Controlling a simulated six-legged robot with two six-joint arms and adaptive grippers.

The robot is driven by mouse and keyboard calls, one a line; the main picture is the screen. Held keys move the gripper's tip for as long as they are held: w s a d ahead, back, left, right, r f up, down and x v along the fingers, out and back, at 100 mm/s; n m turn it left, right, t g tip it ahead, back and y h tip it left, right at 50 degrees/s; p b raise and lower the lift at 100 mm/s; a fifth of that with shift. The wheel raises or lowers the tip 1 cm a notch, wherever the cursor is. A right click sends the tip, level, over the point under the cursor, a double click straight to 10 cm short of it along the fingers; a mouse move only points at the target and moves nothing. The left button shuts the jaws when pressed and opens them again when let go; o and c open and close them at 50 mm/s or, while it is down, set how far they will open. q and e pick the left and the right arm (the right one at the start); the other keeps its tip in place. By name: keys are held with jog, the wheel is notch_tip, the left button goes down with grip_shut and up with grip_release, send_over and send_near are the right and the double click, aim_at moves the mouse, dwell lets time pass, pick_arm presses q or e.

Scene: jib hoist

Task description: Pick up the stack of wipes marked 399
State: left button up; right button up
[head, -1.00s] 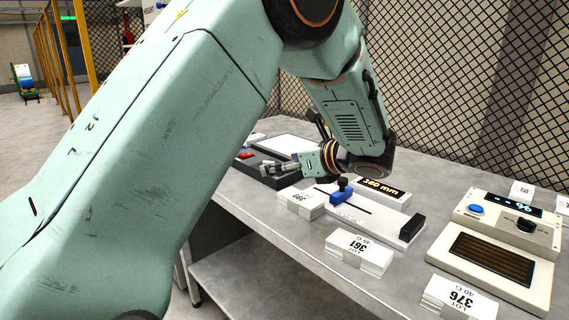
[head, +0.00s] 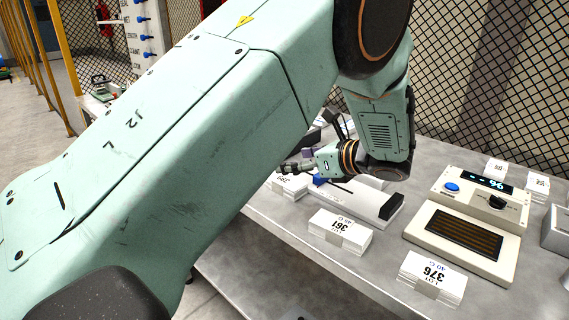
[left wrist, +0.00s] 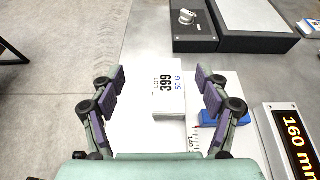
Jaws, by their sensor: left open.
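The white stack of wipes marked 399 (left wrist: 168,86) lies on the grey bench, its label facing up in the left wrist view. In the head view the stack (head: 288,187) is partly hidden by my left gripper and arm. My left gripper (left wrist: 161,92) is open, with its purple-padded fingers on either side of the stack in the picture. It also shows in the head view (head: 286,169), just above the stack. I cannot tell how high the fingers are. My right gripper is not in view.
Stacks marked 361 (head: 341,232) and 376 (head: 433,278) lie along the front edge. A white gauge with a blue slider (left wrist: 222,119) stands right beside the 399 stack. A black device with a knob (left wrist: 193,33) lies behind. A beige device (head: 466,225) stands at right.

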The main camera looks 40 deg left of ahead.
pick_arm(q)
jog(key=p, duration=0.2)
send_near(275, 174)
jog(key=shift+s+a+f, duration=0.15)
jog(key=shift+a+f, duration=0.05)
jog(key=shift+a, duration=0.75)
jog(key=shift+f, duration=0.25)
jog(key=shift+a+f, duration=0.15)
jog(key=shift+a, duration=0.1)
jog(key=x, duration=0.7)
jog(key=shift+w+a, duration=0.15)
jog(key=shift+w, duration=0.05)
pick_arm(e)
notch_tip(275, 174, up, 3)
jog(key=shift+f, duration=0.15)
pick_arm(q)
jog(key=shift+c, duration=0.4)
